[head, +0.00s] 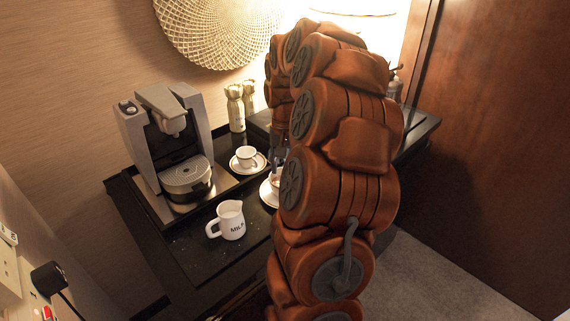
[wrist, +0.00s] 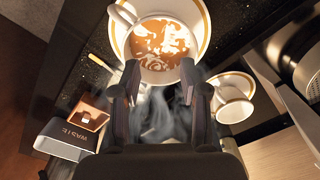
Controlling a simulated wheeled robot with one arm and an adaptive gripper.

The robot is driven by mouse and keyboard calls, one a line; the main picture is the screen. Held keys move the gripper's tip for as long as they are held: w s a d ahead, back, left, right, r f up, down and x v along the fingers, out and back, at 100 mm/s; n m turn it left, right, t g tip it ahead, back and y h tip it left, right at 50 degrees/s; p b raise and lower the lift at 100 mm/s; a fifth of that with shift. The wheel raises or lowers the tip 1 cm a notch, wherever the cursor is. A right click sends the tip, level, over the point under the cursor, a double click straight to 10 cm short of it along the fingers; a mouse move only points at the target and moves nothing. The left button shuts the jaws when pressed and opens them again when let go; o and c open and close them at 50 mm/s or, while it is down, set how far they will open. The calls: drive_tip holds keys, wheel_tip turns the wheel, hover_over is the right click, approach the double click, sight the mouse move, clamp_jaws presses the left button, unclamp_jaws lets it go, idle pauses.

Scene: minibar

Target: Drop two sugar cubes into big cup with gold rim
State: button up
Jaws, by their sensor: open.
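In the wrist view the big cup (wrist: 186,76) holds a brown and white marbled drink with steam rising. It stands on a white saucer with a gold band (wrist: 203,22). In the head view the saucer (head: 268,196) shows partly behind my arm. My gripper (wrist: 160,74) is open above the near side of the cup, its fingers apart with nothing visible between them. A square wooden-coloured container (wrist: 88,114) with small pieces lies at the left; I cannot tell whether they are sugar cubes.
A small cup (head: 247,154) on its own saucer stands near the coffee machine (head: 164,140). A white milk jug (head: 231,222) is in front. A box marked WASTE (wrist: 68,137) is lower left in the wrist view. My arm hides much of the counter.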

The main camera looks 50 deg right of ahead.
drive_tip(key=shift+r, duration=0.1)
wheel_tip(320, 180, up, 12)
idle(0.8)
drive_tip(key=s+a+f+n, duration=0.2)
drive_tip(key=a+n, duration=0.1)
drive_tip(key=a, duration=0.8)
drive_tip(key=s+a+f+n, duration=0.1)
drive_tip(key=s+a+n, duration=0.2)
drive_tip(key=a, duration=0.9)
drive_tip(key=s+a+f+n+g, duration=0.1)
drive_tip(key=s+a+f+n, duration=0.1)
drive_tip(key=s+a+f, duration=0.2)
drive_tip(key=s+a+f+n, duration=0.2)
drive_tip(key=s+a+f, duration=0.2)
drive_tip(key=s, duration=0.7)
drive_tip(key=shift+s+a+g, duration=0.15)
drive_tip(key=shift+a+g, duration=0.25)
drive_tip(key=shift+a, duration=0.6)
drive_tip(key=shift+d, duration=0.1)
